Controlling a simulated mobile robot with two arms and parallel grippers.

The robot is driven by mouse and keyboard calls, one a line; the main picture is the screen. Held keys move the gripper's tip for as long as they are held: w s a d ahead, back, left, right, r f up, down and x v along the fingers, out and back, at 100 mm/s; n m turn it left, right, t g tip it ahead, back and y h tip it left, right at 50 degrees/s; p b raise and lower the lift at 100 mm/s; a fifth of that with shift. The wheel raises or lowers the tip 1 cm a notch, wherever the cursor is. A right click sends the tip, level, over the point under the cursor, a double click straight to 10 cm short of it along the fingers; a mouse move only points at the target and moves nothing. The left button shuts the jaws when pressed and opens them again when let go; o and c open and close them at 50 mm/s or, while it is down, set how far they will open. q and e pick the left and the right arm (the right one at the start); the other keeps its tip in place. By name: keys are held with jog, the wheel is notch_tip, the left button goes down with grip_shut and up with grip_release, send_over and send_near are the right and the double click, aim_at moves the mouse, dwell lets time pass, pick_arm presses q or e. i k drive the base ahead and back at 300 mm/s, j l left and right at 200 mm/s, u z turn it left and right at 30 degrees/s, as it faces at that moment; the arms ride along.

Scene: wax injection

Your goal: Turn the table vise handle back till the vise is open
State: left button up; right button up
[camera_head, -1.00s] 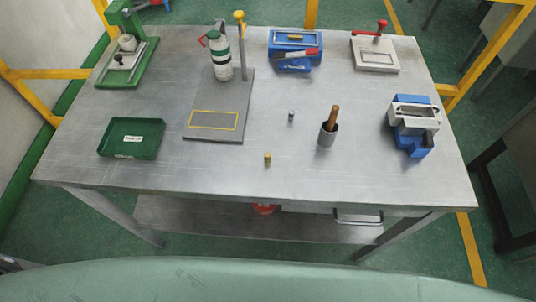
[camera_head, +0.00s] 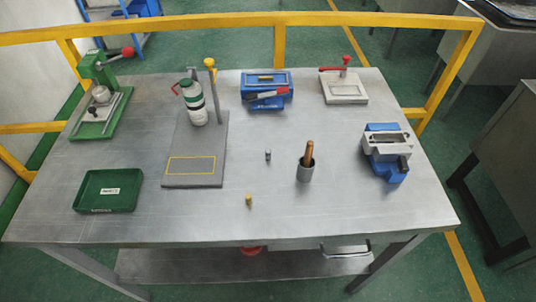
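The blue table vise (camera_head: 386,151) stands near the right edge of the steel table. Its light metal jaws lie on top, with a dark slot visible between them. A small dark piece shows at its front right; I cannot tell whether it is the handle. Neither of my grippers is in view, and nothing touches the vise.
The steel table (camera_head: 330,213) also holds a green press (camera_head: 104,100), a green tray (camera_head: 107,191), a grey stand with a bottle (camera_head: 195,104), a blue toolbox (camera_head: 266,88), a white plate with red clamp (camera_head: 344,86) and a grey cup (camera_head: 305,170). Yellow rails (camera_head: 150,24) run behind.

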aim_at(403, 168)
jog(key=z, duration=1.2)
